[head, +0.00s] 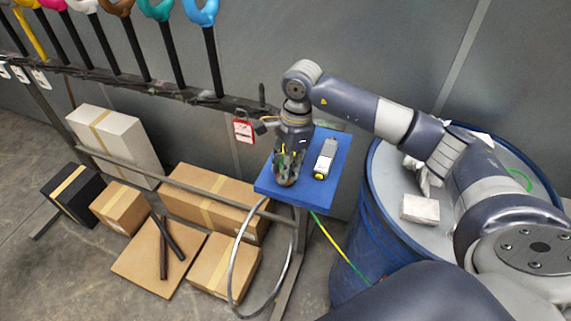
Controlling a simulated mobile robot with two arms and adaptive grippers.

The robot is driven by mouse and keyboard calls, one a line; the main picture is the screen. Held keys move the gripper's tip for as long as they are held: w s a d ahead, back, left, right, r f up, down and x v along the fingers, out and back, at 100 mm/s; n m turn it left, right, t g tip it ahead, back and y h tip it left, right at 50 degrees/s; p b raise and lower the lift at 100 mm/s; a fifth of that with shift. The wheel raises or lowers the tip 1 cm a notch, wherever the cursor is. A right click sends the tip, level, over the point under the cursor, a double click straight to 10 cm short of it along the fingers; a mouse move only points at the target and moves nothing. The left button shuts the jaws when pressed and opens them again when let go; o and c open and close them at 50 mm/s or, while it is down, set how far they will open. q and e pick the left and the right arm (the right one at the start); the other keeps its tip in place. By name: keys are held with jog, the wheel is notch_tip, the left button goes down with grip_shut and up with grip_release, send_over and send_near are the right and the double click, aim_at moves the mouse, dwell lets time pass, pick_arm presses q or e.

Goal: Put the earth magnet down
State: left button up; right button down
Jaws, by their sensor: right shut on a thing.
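My right gripper (287,172) points down over the left part of a small blue platform (313,189). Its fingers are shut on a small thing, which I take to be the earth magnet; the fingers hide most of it. I cannot tell whether it touches the platform. A green-yellow cable (329,238) hangs from below the platform's front edge toward the blue drum. My left gripper is not in view.
A grey device with a yellow end (326,158) lies on the platform, just right of the gripper. A blue drum (352,242) stands at right with a pale block (420,209) on its lid. A rack rail (178,185) and cardboard boxes (226,264) are at left.

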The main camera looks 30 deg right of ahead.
jog(key=shift+f, duration=0.15)
jog(key=c, duration=1.3)
grip_release()
jog(key=shift+c, duration=0.2)
